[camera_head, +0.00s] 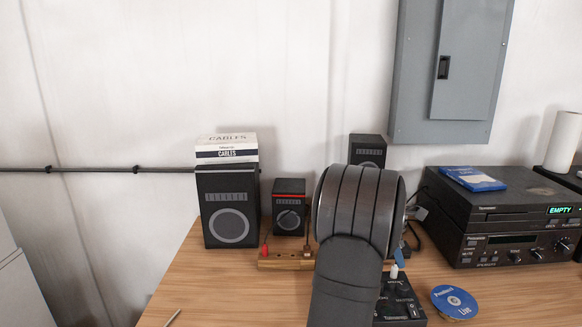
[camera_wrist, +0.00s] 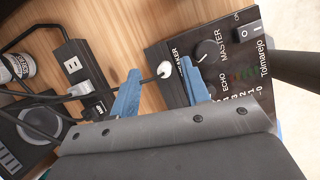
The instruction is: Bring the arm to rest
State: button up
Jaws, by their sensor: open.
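My gripper (camera_wrist: 158,84) shows in the wrist view with its two blue fingers apart. A white plug tip (camera_wrist: 165,69) appears between the fingers, at the edge of a black control box (camera_wrist: 215,52) marked "MASTER" and "ECHO"; I cannot tell whether the fingers touch it. In the head view my dark arm fills the middle and hides most of the gripper. The black control box (camera_head: 398,300) shows just right of my arm, with the white plug (camera_head: 394,271) at its back.
Black speakers (camera_head: 228,208) (camera_head: 367,150) and a small red-trimmed unit (camera_head: 289,207) stand at the back. A wooden block (camera_head: 285,262) lies before them. Stacked black players (camera_head: 500,215), one showing "EMPTY", stand right. A blue disc (camera_head: 455,302) lies front right. Cables and a power strip (camera_wrist: 82,75) lie nearby.

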jog(key=shift+r, duration=1.55)
